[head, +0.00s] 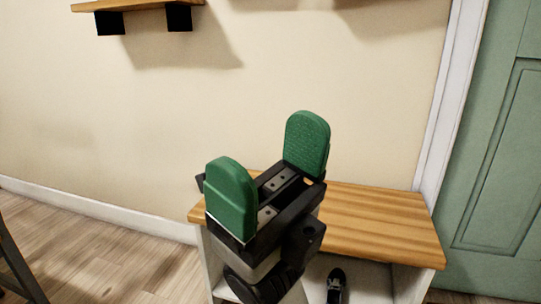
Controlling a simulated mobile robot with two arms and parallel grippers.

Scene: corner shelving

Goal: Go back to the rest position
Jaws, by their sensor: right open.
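My right gripper (268,170) is in the middle of the head view, with its two green finger pads pointing up. The pads stand wide apart and nothing is between them. The gripper is in front of a low bench and hides part of its wooden top. My left gripper is not in view.
The low bench (385,222) has a wooden top and white sides, and a dark shoe (336,284) sits in its lower space. A wall shelf (118,5) is at upper left. A green door (503,150) is at right. Wooden floor (95,250) is open at left.

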